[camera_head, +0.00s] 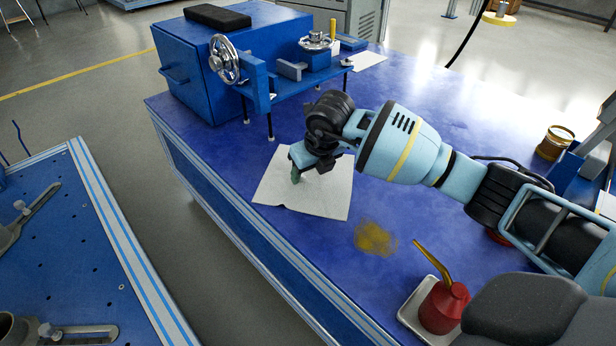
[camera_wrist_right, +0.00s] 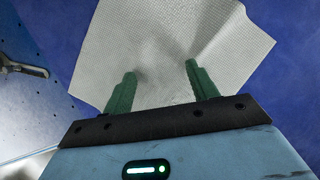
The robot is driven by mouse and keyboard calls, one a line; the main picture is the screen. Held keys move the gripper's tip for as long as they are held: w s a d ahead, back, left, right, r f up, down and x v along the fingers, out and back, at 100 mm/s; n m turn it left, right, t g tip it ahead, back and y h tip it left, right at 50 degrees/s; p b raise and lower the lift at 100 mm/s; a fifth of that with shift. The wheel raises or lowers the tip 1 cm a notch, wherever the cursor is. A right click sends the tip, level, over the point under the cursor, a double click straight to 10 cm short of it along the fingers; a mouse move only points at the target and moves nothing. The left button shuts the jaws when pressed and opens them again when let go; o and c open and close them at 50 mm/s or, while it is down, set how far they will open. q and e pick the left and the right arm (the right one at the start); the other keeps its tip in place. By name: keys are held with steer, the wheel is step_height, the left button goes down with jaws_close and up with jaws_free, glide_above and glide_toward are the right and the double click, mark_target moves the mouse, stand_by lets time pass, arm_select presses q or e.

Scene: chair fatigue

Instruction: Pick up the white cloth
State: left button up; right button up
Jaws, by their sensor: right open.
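The white cloth (camera_head: 322,194) lies spread on the blue tabletop, near the table's left edge in the head view. In the right wrist view the cloth (camera_wrist_right: 175,45) fills the upper middle, with slight creases near the fingers. My right gripper (camera_head: 296,178) is over the cloth, pointing down. In the wrist view its two green fingers (camera_wrist_right: 160,75) are apart with cloth showing between them. Whether the fingertips touch the cloth I cannot tell. My left gripper is not in view.
A blue machine (camera_head: 205,65) with handwheels stands behind the cloth. A yellow-brown stain (camera_head: 375,239) marks the tabletop. A red oil can (camera_head: 443,305) stands in a white tray (camera_head: 410,312) at the front. A tin (camera_head: 554,143) is at right. A second blue table (camera_head: 75,260) stands across a gap.

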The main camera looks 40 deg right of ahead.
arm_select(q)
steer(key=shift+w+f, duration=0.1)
arm_select(e)
steer(key=shift+f, duration=0.1)
jaws_close()
stand_by(0.4)
